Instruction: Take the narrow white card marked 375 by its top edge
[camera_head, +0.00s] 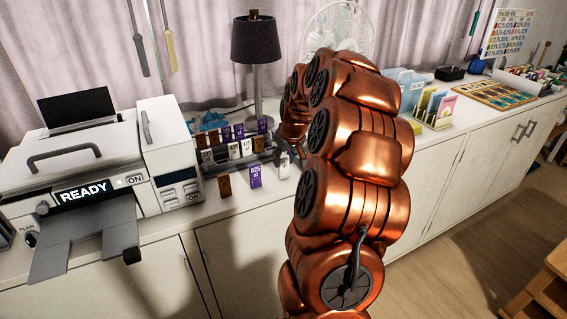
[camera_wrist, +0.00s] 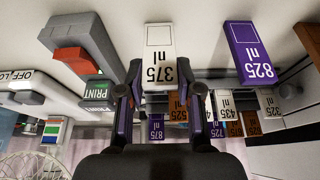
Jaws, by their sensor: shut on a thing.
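The narrow white card marked 375 (camera_wrist: 160,45) stands between the two fingers of my gripper (camera_wrist: 161,78) in the wrist view, which looks upside down. The fingers are shut on the card near its numbered end, one on each side. In the head view the white card (camera_head: 284,167) is at the right end of a front row on the counter. My gripper (camera_head: 291,146) is just above it there, partly hidden by my own copper arm. I cannot tell whether the card's foot touches the counter.
A purple 825 card (camera_head: 255,176) and a brown card (camera_head: 225,186) stand to the left. Behind them a rack (camera_head: 233,153) holds several more cards. A printer (camera_head: 75,165) reading READY is at left, a lamp (camera_head: 256,50) behind. Bare counter lies in front.

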